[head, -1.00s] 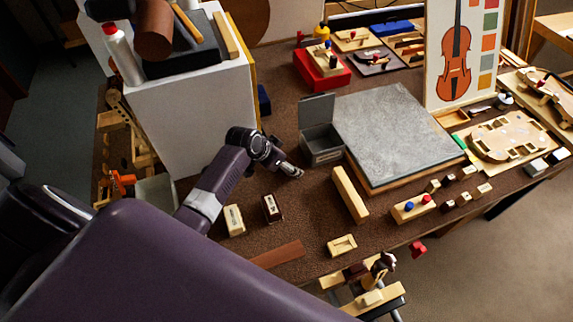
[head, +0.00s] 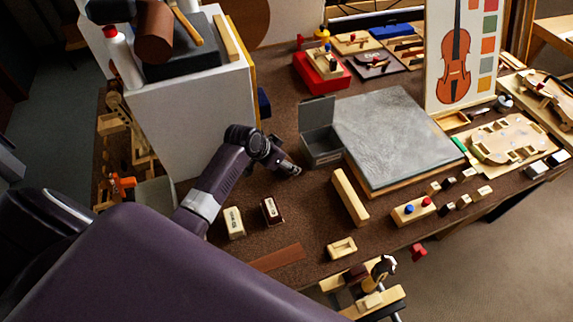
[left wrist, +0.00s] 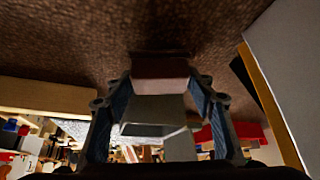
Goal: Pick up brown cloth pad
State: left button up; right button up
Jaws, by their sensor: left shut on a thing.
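My left gripper (head: 292,169) is low over the brown bench, left of the open grey metal box. In the left wrist view its two fingers (left wrist: 160,88) are closed on a small reddish-brown piece (left wrist: 160,68), which looks like the brown cloth pad. The piece sits between the fingertips, close to the brown bench surface (left wrist: 120,35); whether it touches the surface I cannot tell. In the head view the gripper hides it. My right gripper is not in view.
The grey box (head: 322,148) with raised lid stands just right of the gripper, beside a grey slab (head: 395,135). A white cabinet (head: 190,115) rises to the left. Two small blocks (head: 233,222) (head: 271,211) and a flat brown strip (head: 276,257) lie nearer me.

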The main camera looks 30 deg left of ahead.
pick_arm(q)
notch_tip(320, 180, up, 18)
jog(key=b, duration=0.1)
jog(key=shift+r, duration=0.25)
jog(key=o, duration=0.4)
jog(key=shift+c, duration=0.2)
jog(key=c, duration=0.3)
